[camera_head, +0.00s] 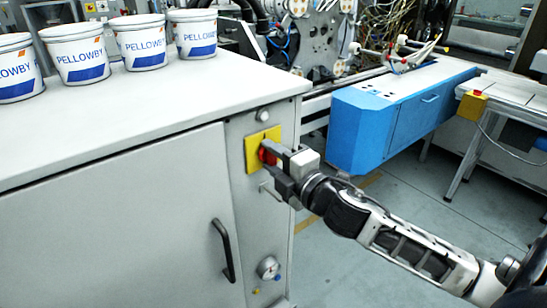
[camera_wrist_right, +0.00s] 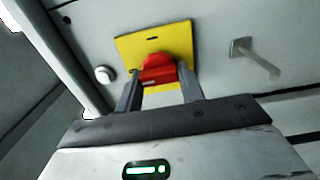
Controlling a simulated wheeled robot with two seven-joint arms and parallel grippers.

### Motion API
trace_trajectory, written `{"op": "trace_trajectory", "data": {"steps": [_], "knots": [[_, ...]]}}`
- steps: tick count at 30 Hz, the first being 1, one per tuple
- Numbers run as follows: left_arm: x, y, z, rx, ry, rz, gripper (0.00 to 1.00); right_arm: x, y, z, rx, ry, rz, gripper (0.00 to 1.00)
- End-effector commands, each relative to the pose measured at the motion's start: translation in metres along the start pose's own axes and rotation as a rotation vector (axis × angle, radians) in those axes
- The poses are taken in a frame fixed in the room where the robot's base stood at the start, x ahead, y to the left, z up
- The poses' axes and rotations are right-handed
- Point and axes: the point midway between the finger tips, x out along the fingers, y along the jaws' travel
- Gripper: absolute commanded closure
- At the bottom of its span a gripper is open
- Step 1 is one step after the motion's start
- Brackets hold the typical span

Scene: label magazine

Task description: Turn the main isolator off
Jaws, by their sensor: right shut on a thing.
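The main isolator is a red rotary handle (camera_wrist_right: 158,69) on a yellow plate (camera_head: 251,150), fixed to the narrow end face of a grey cabinet (camera_head: 120,200). The yellow plate also shows in the right wrist view (camera_wrist_right: 183,36). My right gripper (camera_head: 267,160) reaches in from the right and is shut on the red handle, with one finger on each side of it in the right wrist view (camera_wrist_right: 162,85). The fingers hide part of the handle in the head view. My left gripper is not in view.
Several white PELLOWBY tubs (camera_head: 140,42) stand on the cabinet top. A black door handle (camera_head: 223,250) and a round knob (camera_head: 267,267) sit lower on the cabinet. A metal lever (camera_wrist_right: 256,56) projects beside the plate. A blue machine (camera_head: 400,115) stands behind, with open floor between.

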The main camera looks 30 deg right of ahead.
Motion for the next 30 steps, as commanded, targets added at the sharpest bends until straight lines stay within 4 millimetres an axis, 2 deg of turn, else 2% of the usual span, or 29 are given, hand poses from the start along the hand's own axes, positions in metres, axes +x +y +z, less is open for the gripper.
{"op": "trace_trajectory", "data": {"steps": [5, 6, 7, 8, 16, 20, 30], "knots": [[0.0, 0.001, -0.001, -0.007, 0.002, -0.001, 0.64, 0.0, 0.0, 0.0, -0.005, 0.001, 0.0, 0.85], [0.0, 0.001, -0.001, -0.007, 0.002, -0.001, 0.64, 0.0, 0.0, 0.0, -0.005, 0.001, 0.0, 0.51], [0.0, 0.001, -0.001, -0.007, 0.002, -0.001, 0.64, 0.0, 0.0, 0.0, -0.005, 0.001, 0.0, 0.42], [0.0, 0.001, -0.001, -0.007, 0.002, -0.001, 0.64, 0.0, 0.0, 0.0, -0.005, 0.001, 0.0, 0.4], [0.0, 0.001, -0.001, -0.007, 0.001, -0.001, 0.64, -0.001, 0.0, 0.0, -0.002, 0.0, -0.001, 0.4], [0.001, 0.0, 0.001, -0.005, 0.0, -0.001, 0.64, -0.008, -0.002, 0.0, -0.001, 0.0, -0.002, 0.4], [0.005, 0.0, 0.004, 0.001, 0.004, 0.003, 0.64, -0.064, -0.004, -0.001, 0.001, 0.001, -0.005, 0.4]]}}
